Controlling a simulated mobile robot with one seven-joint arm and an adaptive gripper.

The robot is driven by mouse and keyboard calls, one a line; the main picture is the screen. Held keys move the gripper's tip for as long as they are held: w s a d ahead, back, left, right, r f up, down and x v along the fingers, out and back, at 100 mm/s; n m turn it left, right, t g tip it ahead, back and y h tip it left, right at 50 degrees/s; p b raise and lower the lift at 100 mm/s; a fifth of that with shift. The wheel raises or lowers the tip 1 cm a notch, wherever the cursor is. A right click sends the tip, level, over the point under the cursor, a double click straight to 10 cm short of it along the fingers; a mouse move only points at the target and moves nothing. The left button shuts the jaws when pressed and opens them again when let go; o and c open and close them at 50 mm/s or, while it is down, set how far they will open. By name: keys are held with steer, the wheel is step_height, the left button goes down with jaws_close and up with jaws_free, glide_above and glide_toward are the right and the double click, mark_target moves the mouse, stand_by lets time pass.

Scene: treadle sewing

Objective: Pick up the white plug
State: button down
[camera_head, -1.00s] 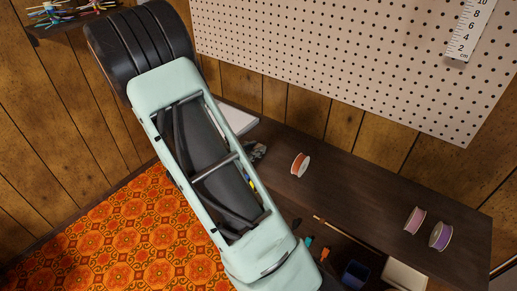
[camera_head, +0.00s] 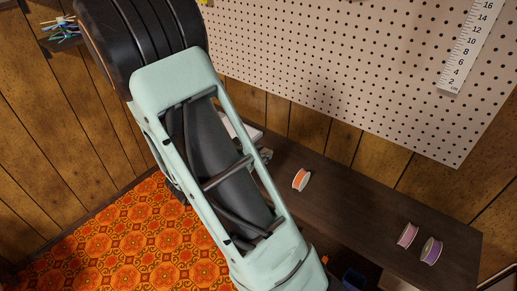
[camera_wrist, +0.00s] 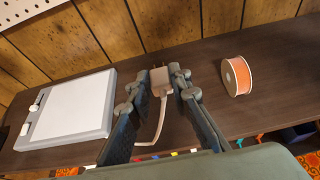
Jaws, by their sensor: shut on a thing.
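The white plug (camera_wrist: 160,80) shows in the wrist view, between the fingertips of my gripper (camera_wrist: 163,77). It looks beige in this light, and its two prongs point away toward the wall. The gripper is shut on it, with a finger on each side. A pale cord (camera_wrist: 158,125) runs from the plug down between the fingers and bends left toward the table's front edge. I cannot tell how far the plug is above the table.
A white tablet-like board (camera_wrist: 70,108) lies left on the dark table (camera_wrist: 275,62). An orange spool (camera_wrist: 237,76) stands right of the gripper. A pegboard (camera_head: 350,75) with a ruler (camera_head: 470,45) hangs behind.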

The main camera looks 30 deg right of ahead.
steer(key=s+a+r+p, duration=0.3)
steer(key=s+p, duration=0.5)
steer(key=p, duration=0.3)
steer(key=shift+s+a+r, duration=0.15)
steer(key=shift+a+r, duration=0.25)
steer(key=shift+r, duration=0.35)
